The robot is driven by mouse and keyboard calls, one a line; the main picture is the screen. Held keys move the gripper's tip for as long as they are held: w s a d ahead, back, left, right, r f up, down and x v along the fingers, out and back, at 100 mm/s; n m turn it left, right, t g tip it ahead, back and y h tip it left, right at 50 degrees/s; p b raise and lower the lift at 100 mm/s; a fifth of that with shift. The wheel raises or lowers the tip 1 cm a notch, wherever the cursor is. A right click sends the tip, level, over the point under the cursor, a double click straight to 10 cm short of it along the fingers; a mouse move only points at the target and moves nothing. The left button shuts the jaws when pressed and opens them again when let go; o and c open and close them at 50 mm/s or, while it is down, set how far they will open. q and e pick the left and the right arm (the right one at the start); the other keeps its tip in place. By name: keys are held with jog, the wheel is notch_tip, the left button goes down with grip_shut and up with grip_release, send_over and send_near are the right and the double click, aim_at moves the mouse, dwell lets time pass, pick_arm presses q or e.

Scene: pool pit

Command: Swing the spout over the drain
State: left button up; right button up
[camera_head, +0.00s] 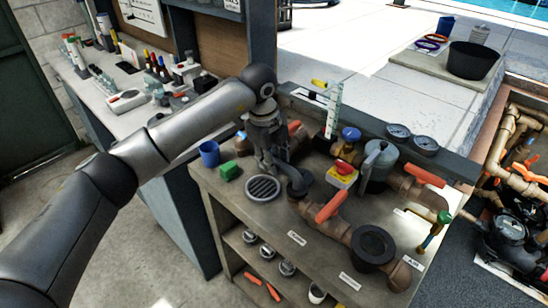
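The drain (263,188) is a round, light slotted grate in the bench top, near its front left edge. A dark grey bent pipe piece (298,184), which looks like the spout, stands just right of the drain; its upper part is partly hidden by my gripper. My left gripper (270,164) points down behind the drain, close against this piece. Its fingers are dark and merge with the dark metal, so I cannot tell whether they touch or grip it. My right gripper is out of view.
A green block (230,171) and a blue cup (209,153) stand left of the drain. Orange-handled valve pipework (330,206), a grey canister (379,166) and gauges (398,132) crowd the bench to the right.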

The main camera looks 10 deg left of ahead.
pick_arm(q)
jog(key=shift+s+r, duration=0.1)
jog(key=shift+r, duration=0.15)
notch_tip(320, 180, up, 11)
jog(key=s+a, duration=0.1)
jog(key=shift+s+a, duration=0.15)
jog(key=shift+s, duration=0.25)
